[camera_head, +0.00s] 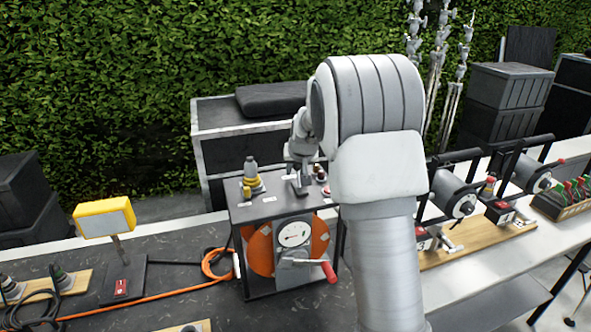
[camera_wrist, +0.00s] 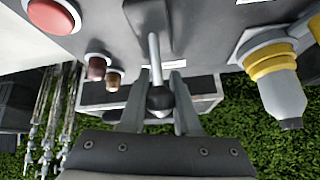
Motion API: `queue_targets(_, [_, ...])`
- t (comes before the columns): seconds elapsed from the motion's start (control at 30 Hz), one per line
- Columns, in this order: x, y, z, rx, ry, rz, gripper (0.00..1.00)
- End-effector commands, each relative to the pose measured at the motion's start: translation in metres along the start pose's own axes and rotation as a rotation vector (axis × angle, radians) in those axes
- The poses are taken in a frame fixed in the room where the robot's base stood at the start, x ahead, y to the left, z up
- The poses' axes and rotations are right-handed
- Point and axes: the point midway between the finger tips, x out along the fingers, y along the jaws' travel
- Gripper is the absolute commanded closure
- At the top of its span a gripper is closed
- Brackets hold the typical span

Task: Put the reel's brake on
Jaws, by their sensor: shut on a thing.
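The reel (camera_head: 261,249) is an orange drum inside a black box frame, with a round white dial on its front. The box's dark top panel (camera_head: 270,209) carries the brake lever. In the wrist view the lever (camera_wrist: 154,52) is a thin metal rod with a dark round knob (camera_wrist: 160,98), rising from a dark slotted plate. My gripper (camera_head: 298,170) is above the top panel. In the wrist view my gripper (camera_wrist: 160,88) has its two grey fingers on either side of the knob, shut on it. The labels by the lever are too small to read.
On the panel, a yellow-and-grey connector (camera_wrist: 272,70) stands on one side of the lever and a red button (camera_wrist: 52,15) on the other. A red-handled crank (camera_head: 328,271) sticks out in front. A yellow lamp (camera_head: 104,217) stands left; small winches (camera_head: 457,193) stand right.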

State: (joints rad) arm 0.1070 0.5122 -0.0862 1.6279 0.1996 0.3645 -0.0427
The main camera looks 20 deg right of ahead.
Motion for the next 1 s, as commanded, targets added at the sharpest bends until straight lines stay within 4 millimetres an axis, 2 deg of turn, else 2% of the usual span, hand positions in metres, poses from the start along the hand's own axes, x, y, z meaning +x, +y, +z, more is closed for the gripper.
queue_targets(0.03, [0.001, 0.0, 0.001, 0.0, -0.001, 0.0, 0.66])
queue_targets(0.2, [0.0, 0.0, 0.001, 0.0, -0.001, 0.0, 0.39])
queue_targets(0.47, [0.0, 0.0, 0.0, 0.0, 0.0, 0.0, 0.39])
queue_targets(0.63, [-0.009, 0.0, -0.001, 0.0, 0.003, 0.0, 0.39])
queue_targets(0.77, [-0.028, 0.0, 0.0, 0.0, 0.004, -0.001, 0.39])
queue_targets(1.0, [-0.077, 0.0, -0.001, -0.001, 0.005, -0.001, 0.39])
